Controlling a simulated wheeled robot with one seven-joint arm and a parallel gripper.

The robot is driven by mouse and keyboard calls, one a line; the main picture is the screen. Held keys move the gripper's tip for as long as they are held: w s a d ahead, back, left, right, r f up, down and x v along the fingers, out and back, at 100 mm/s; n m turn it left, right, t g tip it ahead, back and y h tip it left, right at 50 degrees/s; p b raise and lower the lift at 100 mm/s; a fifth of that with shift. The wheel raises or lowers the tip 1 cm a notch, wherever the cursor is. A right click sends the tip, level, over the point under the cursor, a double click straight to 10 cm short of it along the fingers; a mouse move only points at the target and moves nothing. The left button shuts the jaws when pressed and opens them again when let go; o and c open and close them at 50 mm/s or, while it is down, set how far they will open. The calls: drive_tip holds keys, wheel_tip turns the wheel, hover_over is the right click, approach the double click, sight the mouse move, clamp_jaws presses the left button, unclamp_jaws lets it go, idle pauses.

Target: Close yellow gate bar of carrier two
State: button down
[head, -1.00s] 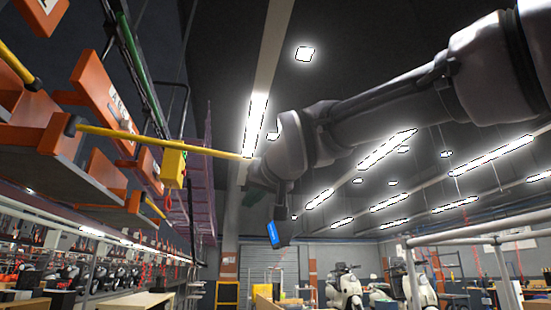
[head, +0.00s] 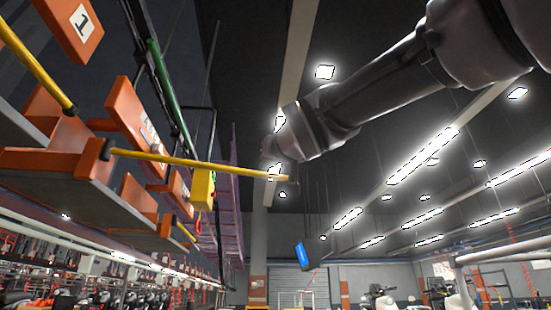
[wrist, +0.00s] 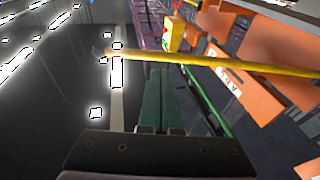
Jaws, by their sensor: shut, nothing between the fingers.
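A long yellow gate bar (head: 205,163) juts from the orange carrier frame (head: 92,160) on the left, its far end reaching toward my wrist. It stands out from the carrier, open. This carrier is behind the one with plate "1" (head: 83,20); its own plate is too oblique to read. In the wrist view the same bar (wrist: 235,66) crosses just beyond the tips of my gripper (wrist: 160,80). The green fingers are together and empty. I cannot tell whether they touch the bar. In the head view the fingers are not clearly visible.
Another yellow bar (head: 35,65) is on the nearer carrier. A yellow box (head: 202,188) hangs beyond the gate bar, beside a green rail (head: 160,70) and a purple mesh (head: 231,190). A hanging blue-faced screen (head: 303,255) is below my wrist. Open space lies to the right.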

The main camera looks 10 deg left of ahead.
sight(256, 173)
drive_tip(key=x, duration=0.6)
idle(0.3)
